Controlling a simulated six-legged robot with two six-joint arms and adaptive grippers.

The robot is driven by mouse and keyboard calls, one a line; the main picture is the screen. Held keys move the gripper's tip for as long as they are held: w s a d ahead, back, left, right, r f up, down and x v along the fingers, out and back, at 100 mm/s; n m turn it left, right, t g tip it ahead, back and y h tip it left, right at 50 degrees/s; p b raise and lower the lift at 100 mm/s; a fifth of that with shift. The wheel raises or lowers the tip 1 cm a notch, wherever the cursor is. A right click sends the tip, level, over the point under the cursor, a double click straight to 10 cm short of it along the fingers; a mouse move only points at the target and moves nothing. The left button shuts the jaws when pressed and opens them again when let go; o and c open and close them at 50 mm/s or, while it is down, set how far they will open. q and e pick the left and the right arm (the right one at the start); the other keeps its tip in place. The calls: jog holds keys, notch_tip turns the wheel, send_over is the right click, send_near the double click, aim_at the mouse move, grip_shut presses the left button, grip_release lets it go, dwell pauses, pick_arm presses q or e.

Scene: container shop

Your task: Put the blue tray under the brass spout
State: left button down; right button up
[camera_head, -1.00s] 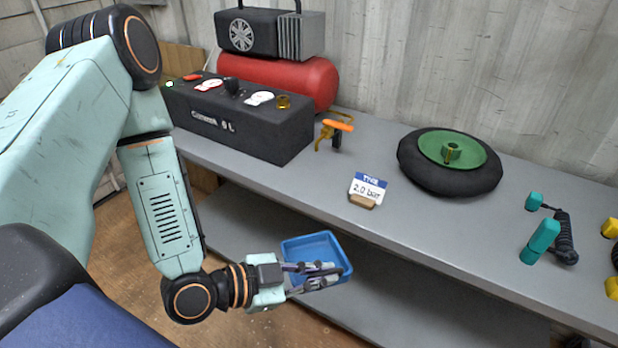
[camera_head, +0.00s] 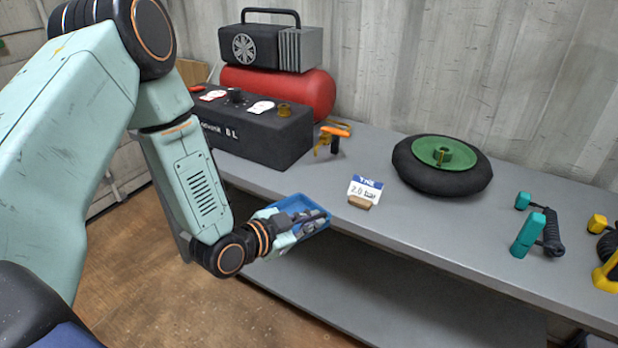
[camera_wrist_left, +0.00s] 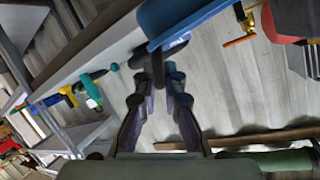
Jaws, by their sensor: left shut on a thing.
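The blue tray (camera_head: 316,207) is in my left gripper (camera_head: 312,224), which is shut on its near side. In the head view the tray overlaps the bench's front edge, partly covered by the fingers; its height above the bench is hard to tell. In the left wrist view, part of the blue tray (camera_wrist_left: 195,20) shows beyond the fingers (camera_wrist_left: 160,80). A brass-coloured fitting with an orange handle (camera_head: 333,136), possibly the brass spout, is at the right end of the dark box, apart from the tray. My right gripper is not in view.
The grey bench (camera_head: 310,176) carries a dark box (camera_head: 265,138), a small sign (camera_head: 364,190) and a black wheel with green hub (camera_head: 440,165). A red tank (camera_head: 300,92) is behind the box. Bench surface between box and sign is clear.

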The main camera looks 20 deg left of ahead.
aim_at(311, 205)
pick_arm(q)
jog(key=w+y, duration=0.1)
jog(key=w+a+n+y, duration=0.1)
jog(key=w+f+n+y, duration=0.1)
jog(key=shift+w+a+t+p, duration=0.15)
jog(key=shift+a+t+p, duration=0.1)
jog(key=shift+t+p, duration=0.05)
jog(key=shift+w+a+n+y, duration=0.15)
jog(key=shift+w+n+y, duration=0.45)
jog(key=shift+y, duration=0.2)
jog(key=shift+w+a+n+y+p, duration=0.2)
jog(key=shift+w+n+y+p, duration=0.15)
jog(key=shift+n+y, duration=0.3)
jog(key=shift+w+r, duration=0.1)
jog(key=shift+w, duration=0.05)
